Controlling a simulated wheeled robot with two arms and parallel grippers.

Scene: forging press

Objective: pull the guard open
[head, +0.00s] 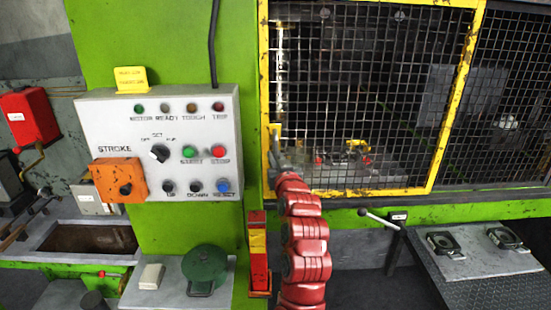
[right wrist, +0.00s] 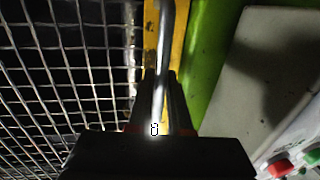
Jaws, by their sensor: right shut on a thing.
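The guard (head: 385,192) is a wire mesh panel in a worn yellow frame across the front of the green press. Its left upright stands beside the green column, and its mesh and yellow frame (right wrist: 150,40) also show in the right wrist view. A bar handle (right wrist: 166,35) runs along that left upright. My right gripper (head: 276,150), on a red arm rising from below, is at the handle, low on the left upright. In the right wrist view my right gripper's fingers (right wrist: 160,90) are shut around the handle. My left gripper is out of view.
A grey control box (head: 160,135) with buttons sits left of the guard. Below it are a green domed button (head: 205,265) and a red and yellow post (head: 258,255). A lever (head: 378,218) and a dark plate table (head: 480,265) stand at lower right.

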